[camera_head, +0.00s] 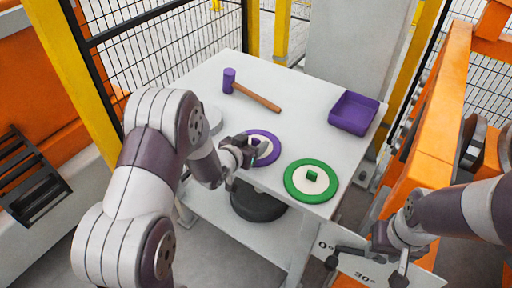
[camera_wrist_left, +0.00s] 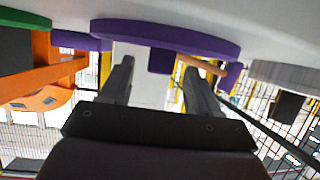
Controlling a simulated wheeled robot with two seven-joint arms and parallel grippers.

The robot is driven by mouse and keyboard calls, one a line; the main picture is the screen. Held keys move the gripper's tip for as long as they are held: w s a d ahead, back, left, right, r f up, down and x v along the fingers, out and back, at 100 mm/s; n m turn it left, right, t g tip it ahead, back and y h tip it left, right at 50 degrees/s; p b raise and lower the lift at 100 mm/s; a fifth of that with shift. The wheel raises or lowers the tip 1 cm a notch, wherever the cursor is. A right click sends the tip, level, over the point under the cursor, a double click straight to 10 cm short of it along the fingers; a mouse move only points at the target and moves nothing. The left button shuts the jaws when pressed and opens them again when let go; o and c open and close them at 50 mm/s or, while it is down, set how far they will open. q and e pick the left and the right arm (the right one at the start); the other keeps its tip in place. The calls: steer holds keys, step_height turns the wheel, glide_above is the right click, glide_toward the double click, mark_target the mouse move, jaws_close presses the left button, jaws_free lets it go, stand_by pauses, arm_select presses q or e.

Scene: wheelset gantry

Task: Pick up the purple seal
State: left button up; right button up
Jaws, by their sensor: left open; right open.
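The purple seal (camera_head: 275,154) is a purple ring with a pale centre and a small purple block on top. It lies flat on the white table, left of the green seal (camera_head: 291,188). My left gripper (camera_head: 249,146) is open at the purple seal's left side and partly covers it. In the left wrist view, which looks upside down, the purple seal (camera_wrist_left: 200,38) lies ahead, with its block between the lines of the two open fingers (camera_wrist_left: 160,78). I cannot tell whether the fingers touch the block. My right gripper (camera_head: 365,268) is open and empty, off the table at lower right.
A purple-headed mallet (camera_head: 250,94) lies at the back left of the white table (camera_head: 300,115). A purple tray (camera_head: 353,113) stands at the right edge. An orange gantry beam (camera_head: 437,110) runs close on the right. The table's middle is clear.

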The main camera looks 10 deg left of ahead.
arm_select(q)
steer(key=shift+w+d+f, duration=0.1)
steer(key=shift+w+f, duration=0.15)
steer(key=shift+w, duration=0.25)
jaws_close()
steer(key=shift+r, duration=0.1)
